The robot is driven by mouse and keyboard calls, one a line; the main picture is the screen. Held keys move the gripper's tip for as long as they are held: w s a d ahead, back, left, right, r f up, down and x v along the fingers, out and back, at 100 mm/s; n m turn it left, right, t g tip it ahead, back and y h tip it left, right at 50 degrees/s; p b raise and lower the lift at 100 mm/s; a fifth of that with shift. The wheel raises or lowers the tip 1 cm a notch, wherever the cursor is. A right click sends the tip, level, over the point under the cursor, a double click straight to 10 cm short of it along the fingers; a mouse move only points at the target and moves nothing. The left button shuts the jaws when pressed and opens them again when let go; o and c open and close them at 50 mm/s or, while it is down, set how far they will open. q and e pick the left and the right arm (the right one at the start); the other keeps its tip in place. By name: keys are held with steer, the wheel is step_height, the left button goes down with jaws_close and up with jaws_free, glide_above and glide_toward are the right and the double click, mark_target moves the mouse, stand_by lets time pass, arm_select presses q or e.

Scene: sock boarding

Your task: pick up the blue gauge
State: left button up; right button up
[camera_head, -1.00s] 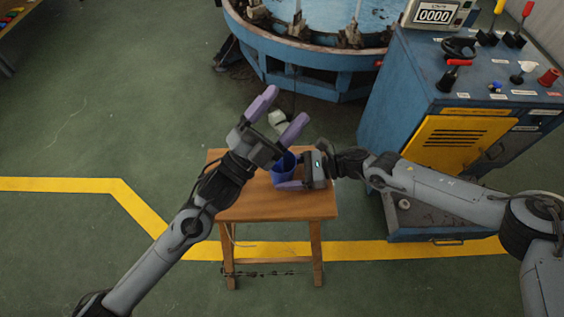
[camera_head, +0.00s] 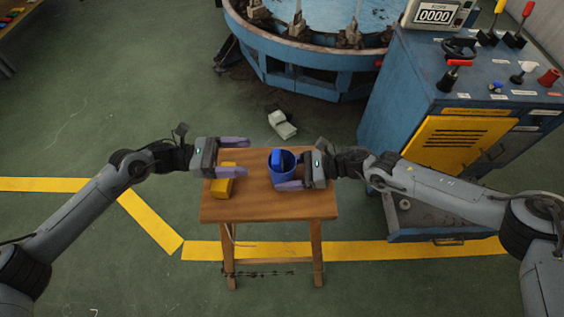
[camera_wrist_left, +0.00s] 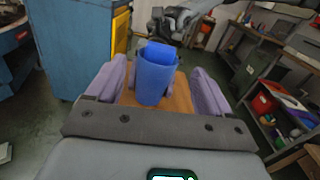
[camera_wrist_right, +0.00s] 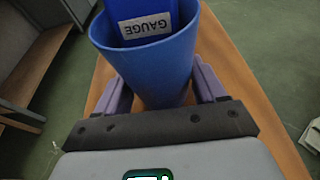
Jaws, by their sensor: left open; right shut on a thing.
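The blue gauge (camera_head: 278,157) stands in a blue cup (camera_head: 282,173) on the small wooden table. In the right wrist view the gauge (camera_wrist_right: 148,20) shows a white GAUGE label and its lower part is hidden inside the cup (camera_wrist_right: 155,65). My right gripper (camera_head: 293,172) is shut on the cup from the right, its fingers around the cup's sides. My left gripper (camera_head: 238,156) is open and empty, left of the cup and pointing at it. In the left wrist view the gauge (camera_wrist_left: 160,54) rises above the rim of the cup (camera_wrist_left: 155,78), between and beyond the open fingers.
A yellow block (camera_head: 222,187) lies on the wooden table (camera_head: 265,208) under my left gripper. A blue control cabinet (camera_head: 400,90) stands to the right and a round blue machine (camera_head: 300,65) behind. A pale object (camera_head: 282,125) lies on the floor behind the table.

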mark_target(282, 163)
arm_select(q)
steer(key=shift+m, duration=0.5)
steer(key=d, duration=1.1)
steer(key=shift+f, duration=0.1)
arm_select(e)
steer(key=shift+d, duration=0.1)
arm_select(q)
steer(key=shift+c, duration=0.5)
steer(key=c, duration=0.9)
steer(key=shift+c, duration=0.4)
step_height(282, 163, up, 18)
